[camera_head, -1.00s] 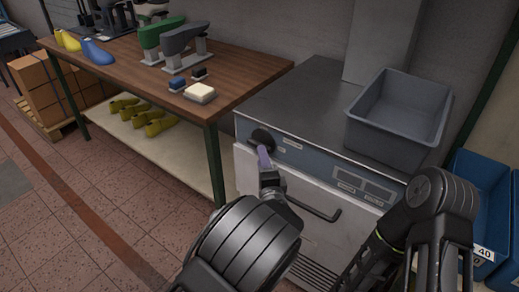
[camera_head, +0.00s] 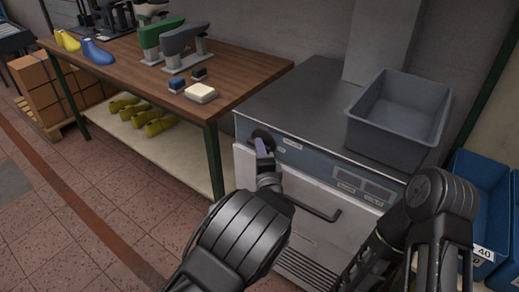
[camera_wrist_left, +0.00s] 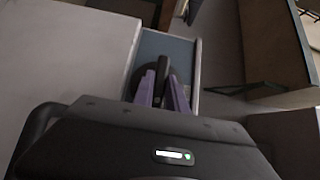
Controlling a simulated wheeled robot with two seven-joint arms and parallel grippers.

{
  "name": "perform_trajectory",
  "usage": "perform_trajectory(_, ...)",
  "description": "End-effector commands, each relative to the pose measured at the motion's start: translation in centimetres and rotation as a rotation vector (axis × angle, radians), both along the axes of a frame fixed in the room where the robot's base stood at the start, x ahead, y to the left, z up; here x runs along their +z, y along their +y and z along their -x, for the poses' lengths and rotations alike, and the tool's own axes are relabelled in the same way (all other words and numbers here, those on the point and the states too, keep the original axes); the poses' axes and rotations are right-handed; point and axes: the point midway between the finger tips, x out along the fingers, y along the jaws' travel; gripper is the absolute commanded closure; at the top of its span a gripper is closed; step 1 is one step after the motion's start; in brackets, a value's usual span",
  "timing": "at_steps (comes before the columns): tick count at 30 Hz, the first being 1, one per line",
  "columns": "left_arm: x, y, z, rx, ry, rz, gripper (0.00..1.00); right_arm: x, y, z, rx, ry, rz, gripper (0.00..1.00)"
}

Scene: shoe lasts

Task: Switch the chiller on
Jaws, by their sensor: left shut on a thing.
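The chiller is the grey cabinet with a flat metal top (camera_head: 300,95) and a blue control panel (camera_head: 318,162). Its black rotary knob (camera_head: 263,135) is at the left end of the panel, partly hidden by my left gripper (camera_head: 262,147). The knob's raised black grip (camera_wrist_left: 173,82) shows in the left wrist view between the purple fingers of the left gripper (camera_wrist_left: 162,92), which is shut on it. The knob's markings are too small to read. My right arm is at the lower right; its gripper is not visible.
A grey bin (camera_head: 398,120) stands on the chiller top. A dark door handle (camera_head: 322,208) sticks out below the panel. A wooden workbench (camera_head: 245,78) with shoe lasts stands to the left, and blue bins (camera_head: 480,185) are at the right.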

Motion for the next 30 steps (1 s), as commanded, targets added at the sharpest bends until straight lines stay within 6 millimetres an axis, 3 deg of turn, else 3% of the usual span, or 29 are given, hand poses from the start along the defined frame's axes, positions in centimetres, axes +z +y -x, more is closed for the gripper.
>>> perform_trajectory(5,0.0,0.0,0.0,0.000,0.001,0.000,1.00,0.0,0.0,0.0,0.000,0.000,0.000,0.64)
perform_trajectory(20,0.1,0.0,0.0,0.000,0.008,0.009,1.00,0.3,0.0,0.0,0.000,0.000,0.000,0.64)
perform_trajectory(30,0.6,0.1,0.0,0.001,0.081,0.112,1.00,2.4,0.0,0.0,-0.001,0.000,0.000,0.64)
